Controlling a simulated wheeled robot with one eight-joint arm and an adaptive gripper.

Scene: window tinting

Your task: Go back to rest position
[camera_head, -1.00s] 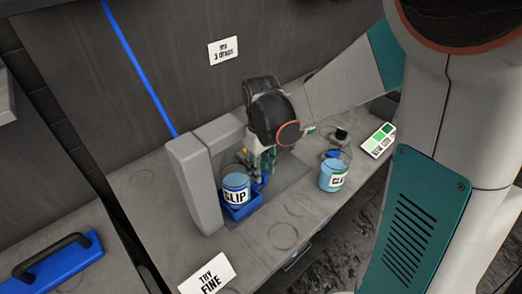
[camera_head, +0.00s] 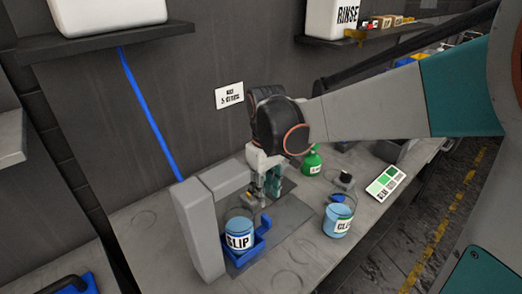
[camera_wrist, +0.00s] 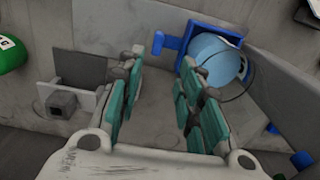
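My gripper (camera_head: 266,192) hangs above the workbench, behind and slightly right of a blue CLIP tub (camera_head: 239,236). In the wrist view my gripper (camera_wrist: 160,95) has its teal-padded fingers apart with nothing between them, so it is open and empty. The tub stands in a blue holder (camera_head: 258,245) with a projecting handle. The tub (camera_wrist: 212,62) and holder (camera_wrist: 167,44) also show in the wrist view, just right of and beyond the fingers. My arm extends from the right side of the head view.
A grey upright frame (camera_head: 198,225) stands left of the tub. A second blue tub (camera_head: 337,220) stands to the right, near a green bottle (camera_head: 311,162) and a green-and-white card (camera_head: 386,183). A shelf (camera_head: 105,42) with a white container (camera_head: 108,14) hangs above.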

